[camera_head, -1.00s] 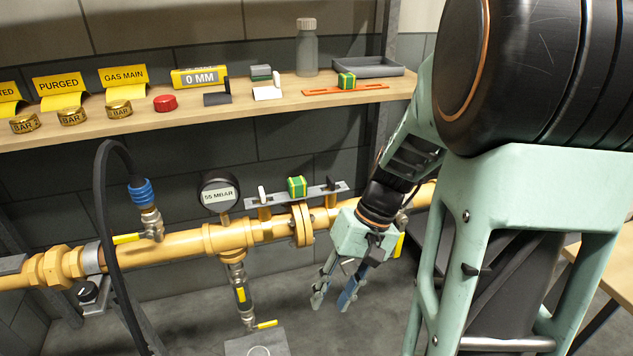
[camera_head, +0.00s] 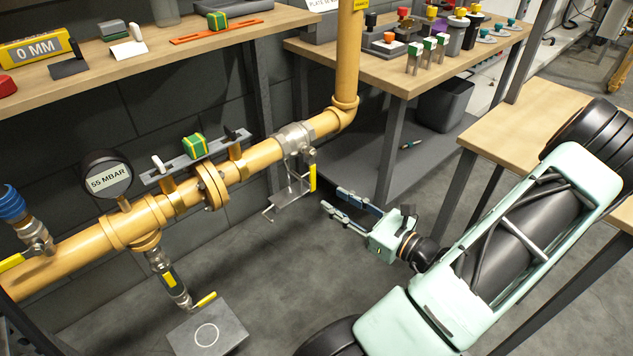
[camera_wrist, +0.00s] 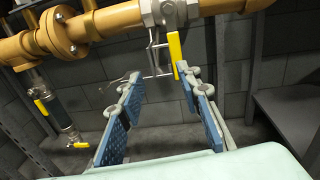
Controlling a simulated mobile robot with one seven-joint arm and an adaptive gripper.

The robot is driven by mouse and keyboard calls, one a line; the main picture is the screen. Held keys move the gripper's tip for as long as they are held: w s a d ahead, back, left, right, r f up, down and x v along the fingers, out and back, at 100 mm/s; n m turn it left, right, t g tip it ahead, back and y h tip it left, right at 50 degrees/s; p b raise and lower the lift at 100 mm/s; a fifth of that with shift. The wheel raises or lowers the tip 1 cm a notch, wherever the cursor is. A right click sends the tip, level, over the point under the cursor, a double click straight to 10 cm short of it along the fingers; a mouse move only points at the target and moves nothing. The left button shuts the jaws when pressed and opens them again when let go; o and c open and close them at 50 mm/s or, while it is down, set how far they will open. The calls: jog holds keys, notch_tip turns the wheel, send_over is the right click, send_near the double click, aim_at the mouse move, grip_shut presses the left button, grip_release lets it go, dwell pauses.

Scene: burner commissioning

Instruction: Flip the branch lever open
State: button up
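A yellow lever (camera_head: 313,178) hangs down at a steel valve (camera_head: 293,139) on the yellow pipe, left of the pipe's upward bend. I take it as the branch lever; no label on it is readable. My gripper (camera_head: 333,200) is open and empty, its fingers pointing left towards this valve, right of and slightly below the lever, with a gap. In the wrist view the lever (camera_wrist: 175,52) shows beyond the fingertips, nearer the right finger, and the valve (camera_wrist: 163,13) is above it. The open gripper (camera_wrist: 160,74) touches nothing there.
A metal bracket (camera_head: 290,195) hangs below the valve. Other yellow levers are on the lower drain valve (camera_head: 205,299) and the left blue-capped valve (camera_head: 12,262). Table legs stand behind my gripper.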

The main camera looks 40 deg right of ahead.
aim_at(314, 178)
jog(key=shift+m+h, duration=0.8)
jog(key=shift+m, duration=0.1)
jog(key=w, duration=0.3)
jog(key=w+b, duration=0.1)
jog(key=w, duration=0.2)
jog(key=w+d+b, duration=0.1)
jog(key=w, duration=0.3)
jog(key=shift+f, duration=0.2)
grip_shut()
